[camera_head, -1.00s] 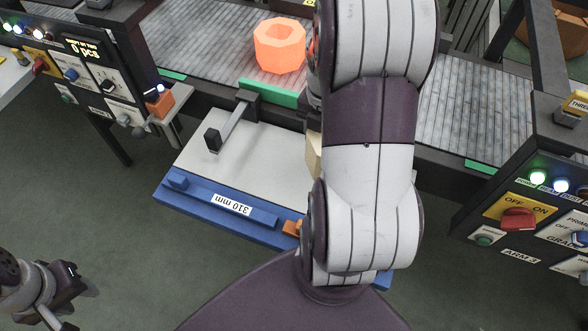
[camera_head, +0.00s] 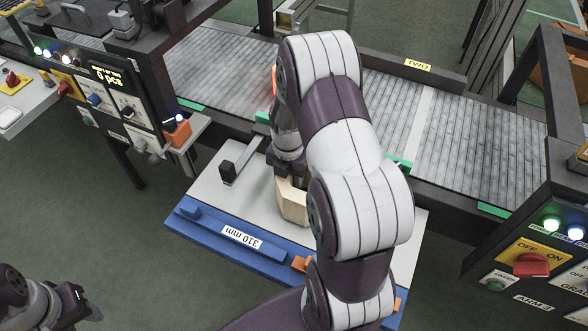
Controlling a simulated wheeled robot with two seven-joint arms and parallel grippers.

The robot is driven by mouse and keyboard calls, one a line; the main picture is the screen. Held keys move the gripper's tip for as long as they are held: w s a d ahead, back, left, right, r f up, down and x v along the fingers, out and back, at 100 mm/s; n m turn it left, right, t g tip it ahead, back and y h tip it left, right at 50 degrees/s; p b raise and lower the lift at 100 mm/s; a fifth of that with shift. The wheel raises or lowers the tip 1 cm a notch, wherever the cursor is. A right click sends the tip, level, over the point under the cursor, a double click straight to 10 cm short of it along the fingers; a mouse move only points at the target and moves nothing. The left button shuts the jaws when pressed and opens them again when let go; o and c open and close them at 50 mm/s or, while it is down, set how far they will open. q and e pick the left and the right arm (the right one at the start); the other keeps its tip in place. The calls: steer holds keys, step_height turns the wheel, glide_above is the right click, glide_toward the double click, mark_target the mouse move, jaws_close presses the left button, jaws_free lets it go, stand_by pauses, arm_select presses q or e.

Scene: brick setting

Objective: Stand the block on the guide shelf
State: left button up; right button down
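The guide shelf (camera_head: 226,191) is a pale panel with a blue front edge and a "310 mm" label, in the middle of the head view. The cream block (camera_head: 292,204) is over its middle, roughly upright. My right gripper (camera_head: 290,182) comes down from above with its dark fingers on the block's top, and looks shut on it. The arm hides the block's right side, and I cannot tell whether its base touches the shelf. My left gripper (camera_head: 88,308) is at the bottom left, far from the shelf, and its fingers are unclear.
A grey conveyor (camera_head: 230,70) runs behind the shelf. A dark stop on a bar (camera_head: 229,172) stands at the shelf's left. Small orange pieces (camera_head: 300,264) sit at the front edge. Control panels flank the shelf at left (camera_head: 105,95) and right (camera_head: 540,250). An orange part is mostly hidden behind my arm.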

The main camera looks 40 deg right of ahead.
steer(key=shift+w+d+f, duration=0.1)
steer(key=shift+w+f, duration=0.05)
steer(key=shift+f, duration=0.3)
steer(key=c, duration=0.6)
jaws_free()
steer(key=shift+f, duration=0.15)
